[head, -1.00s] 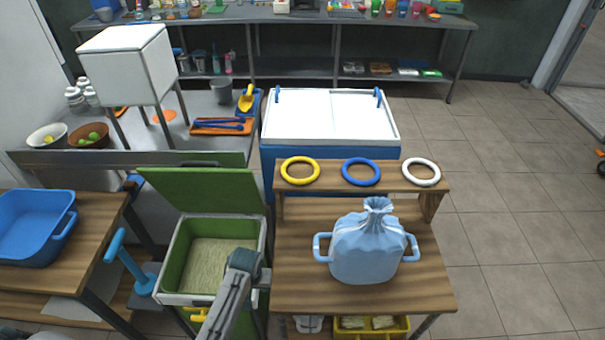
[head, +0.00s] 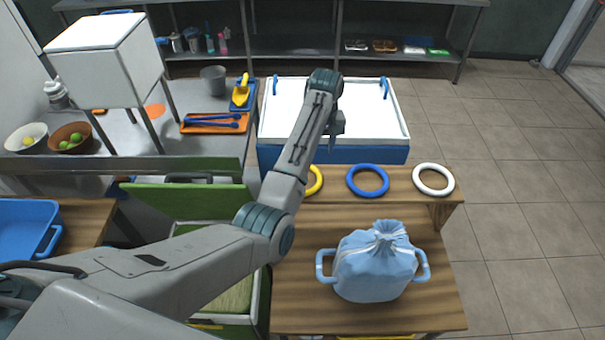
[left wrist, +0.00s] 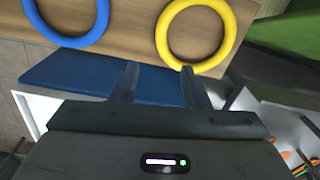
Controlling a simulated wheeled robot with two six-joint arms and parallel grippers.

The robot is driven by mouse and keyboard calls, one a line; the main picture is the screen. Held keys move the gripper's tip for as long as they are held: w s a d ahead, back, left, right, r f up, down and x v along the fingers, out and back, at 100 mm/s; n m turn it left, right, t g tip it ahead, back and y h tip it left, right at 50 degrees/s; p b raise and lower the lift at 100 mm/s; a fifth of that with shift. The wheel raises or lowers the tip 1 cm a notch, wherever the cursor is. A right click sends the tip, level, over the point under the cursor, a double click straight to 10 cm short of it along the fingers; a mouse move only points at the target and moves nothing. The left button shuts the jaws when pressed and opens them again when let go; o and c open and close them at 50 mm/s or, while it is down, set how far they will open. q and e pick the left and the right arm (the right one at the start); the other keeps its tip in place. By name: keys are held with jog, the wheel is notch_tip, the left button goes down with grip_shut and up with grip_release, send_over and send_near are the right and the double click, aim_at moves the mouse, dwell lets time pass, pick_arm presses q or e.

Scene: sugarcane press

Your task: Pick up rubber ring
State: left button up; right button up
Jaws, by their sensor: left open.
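Three rings lie flat in a row on a raised wooden shelf (head: 402,184): a yellow ring (head: 319,182), a blue ring (head: 368,195) and a white ring (head: 433,193). My left arm hides the left part of the yellow ring in the head view. My left gripper (head: 337,135) is beyond the shelf, over the white-topped chest. In the left wrist view its two fingers (left wrist: 158,72) are apart with nothing between them. The yellow ring (left wrist: 162,30) is ahead of the right finger there, and the blue ring (left wrist: 68,42) is to the left. My right gripper is not in view.
A tied light-blue bag in a handled pot (head: 375,270) stands on the wooden table in front of the shelf. An open green-lidded bin (head: 190,205) is to the left. A blue chest with white top (head: 365,110) stands behind. The floor at right is clear.

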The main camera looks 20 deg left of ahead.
aim_at(319, 173)
pick_arm(q)
jog(key=f, duration=0.3)
jog(key=shift+s+f+p, duration=0.1)
jog(key=shift+s+p, duration=0.3)
jog(key=shift+w+f, duration=0.1)
jog(key=shift+f, duration=0.15)
jog(key=f, duration=0.1)
jog(key=f+p, duration=0.1)
jog(key=f, duration=0.1)
jog(key=f+p, duration=0.1)
jog(key=shift+s+f, duration=0.2)
jog(key=shift+s, duration=0.05)
jog(key=shift+f, duration=0.45)
pick_arm(e)
jog(key=r, duration=0.2)
jog(key=a+r, duration=0.1)
jog(key=shift+s+r, duration=0.3)
pick_arm(q)
jog(key=shift+c, duration=0.4)
grip_shut()
pick_arm(e)
jog(key=shift+d, duration=0.15)
